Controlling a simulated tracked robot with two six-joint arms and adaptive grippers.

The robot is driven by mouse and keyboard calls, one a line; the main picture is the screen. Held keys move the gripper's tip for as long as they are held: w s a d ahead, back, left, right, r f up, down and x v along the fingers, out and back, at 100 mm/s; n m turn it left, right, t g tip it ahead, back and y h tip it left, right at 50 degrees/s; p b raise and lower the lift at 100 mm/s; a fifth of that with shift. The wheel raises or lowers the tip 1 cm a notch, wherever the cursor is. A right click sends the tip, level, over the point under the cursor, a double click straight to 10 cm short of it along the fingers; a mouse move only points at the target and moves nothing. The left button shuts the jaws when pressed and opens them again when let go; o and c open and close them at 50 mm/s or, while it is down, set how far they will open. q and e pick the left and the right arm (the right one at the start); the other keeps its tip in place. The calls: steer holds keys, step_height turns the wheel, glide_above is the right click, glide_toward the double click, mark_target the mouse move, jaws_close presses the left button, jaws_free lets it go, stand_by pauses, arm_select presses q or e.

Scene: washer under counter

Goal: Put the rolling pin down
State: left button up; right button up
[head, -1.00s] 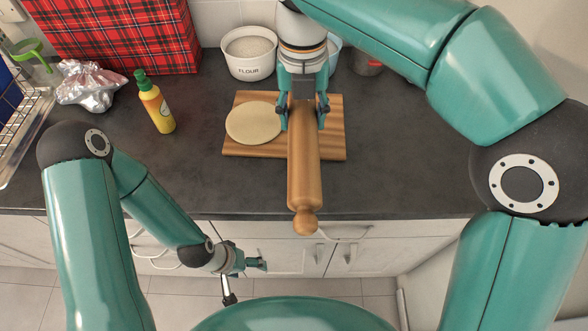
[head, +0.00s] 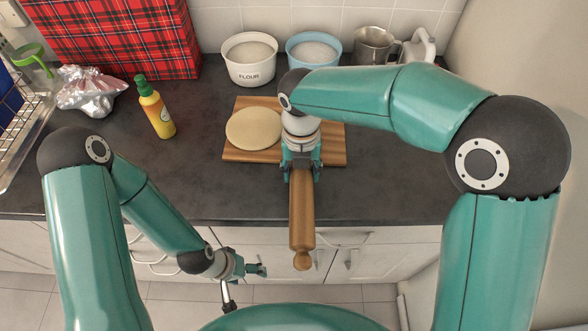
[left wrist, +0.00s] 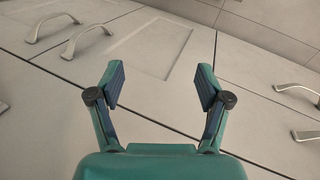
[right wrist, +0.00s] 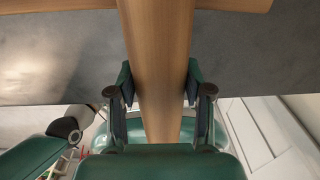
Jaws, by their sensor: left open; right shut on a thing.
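The wooden rolling pin (head: 302,215) is in my right gripper (head: 302,172), which is shut on it. In the head view it points toward me, its near handle out past the counter's front edge. Its far end is hidden behind my right arm. In the right wrist view the pin (right wrist: 157,45) runs between the fingers (right wrist: 158,100), with grey counter behind it. Whether it touches the counter I cannot tell. My left gripper (head: 263,270) is open and empty, low before the cabinets; its spread fingers (left wrist: 160,88) show in the left wrist view.
A wooden board (head: 240,155) with a round of dough (head: 254,128) lies beyond the right gripper. Behind stand a flour bowl (head: 249,65), a blue bowl (head: 314,55) and a metal mug (head: 373,45). Counter (head: 395,185) is clear at right.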

steer(key=shift+f, duration=0.15)
steer(key=shift+f, duration=0.35)
steer(key=o, duration=1.2)
step_height(320, 180, up, 13)
steer(key=shift+a, duration=0.1)
